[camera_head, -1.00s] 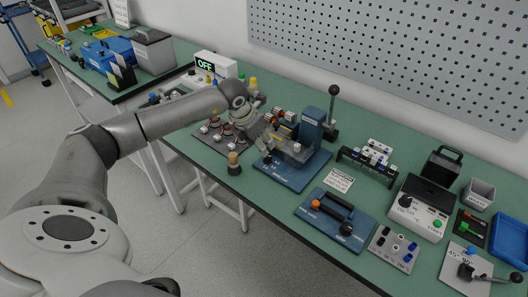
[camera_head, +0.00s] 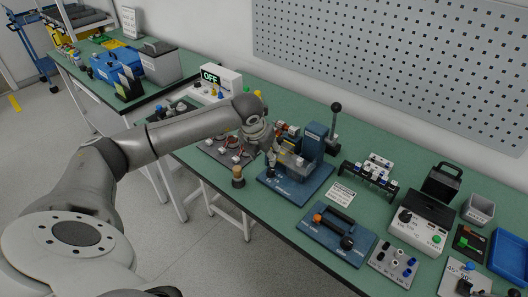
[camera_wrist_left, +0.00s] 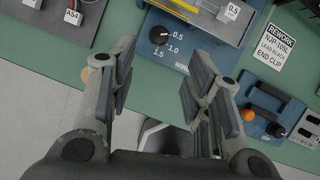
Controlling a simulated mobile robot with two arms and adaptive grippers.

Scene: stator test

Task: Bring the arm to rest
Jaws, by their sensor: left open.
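My left arm comes in from the left in the head view and reaches over the green bench. Its gripper (camera_head: 272,148) is at the left side of the blue press-like fixture (camera_head: 316,140), partly hidden by the wrist and the parts behind it. In the left wrist view the two fingers stand wide apart with nothing between them (camera_wrist_left: 160,62). Beyond the fingertips lie the bench edge and the fixture's blue base with a black dial (camera_wrist_left: 159,36). My right gripper is not in view.
A dark board with small parts (camera_head: 222,150) and a wooden-topped peg (camera_head: 238,177) lie left of the fixture. A box reading OFF (camera_head: 220,80) stands behind.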

